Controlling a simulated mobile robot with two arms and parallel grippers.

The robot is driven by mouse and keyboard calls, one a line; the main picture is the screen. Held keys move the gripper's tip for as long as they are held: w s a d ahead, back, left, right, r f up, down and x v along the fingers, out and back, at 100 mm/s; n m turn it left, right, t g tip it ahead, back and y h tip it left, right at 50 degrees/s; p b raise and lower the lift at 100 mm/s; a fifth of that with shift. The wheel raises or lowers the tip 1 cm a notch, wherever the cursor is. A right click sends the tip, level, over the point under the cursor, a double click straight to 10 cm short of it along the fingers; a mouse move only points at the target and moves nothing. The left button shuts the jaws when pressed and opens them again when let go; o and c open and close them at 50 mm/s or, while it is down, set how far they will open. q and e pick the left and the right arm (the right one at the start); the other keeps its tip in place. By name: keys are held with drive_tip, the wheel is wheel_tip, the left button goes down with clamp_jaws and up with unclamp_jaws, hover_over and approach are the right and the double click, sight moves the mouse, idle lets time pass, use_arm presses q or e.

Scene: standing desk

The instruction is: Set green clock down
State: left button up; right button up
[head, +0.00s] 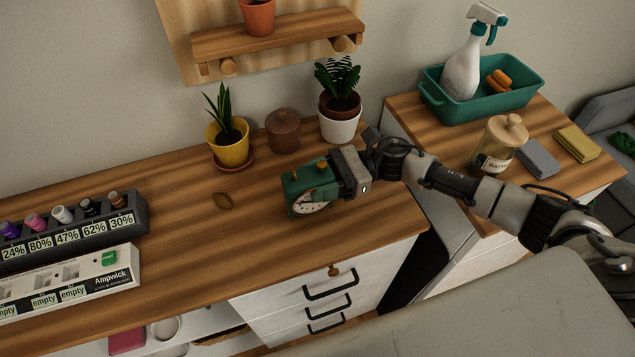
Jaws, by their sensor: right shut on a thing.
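The green clock (297,185) has a pale round dial facing the front and is tilted in the view. My right gripper (329,178) is shut on it from the right, its fingers covering part of the clock's right side. The clock is at the wooden desk top (250,235), right of its middle; I cannot tell whether its base touches the wood. My left gripper is not in the head view.
A yellow plant pot (231,152), a brown lidded jar (283,131) and a white pot (340,125) stand behind the clock. A battery rack (75,229) fills the left end. The desk's front middle is clear.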

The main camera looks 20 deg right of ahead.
drive_tip(key=shift+f, duration=0.85)
drive_tip(key=shift+f, duration=0.2)
drive_tip(key=o, duration=1.1)
drive_tip(key=shift+r, duration=0.1)
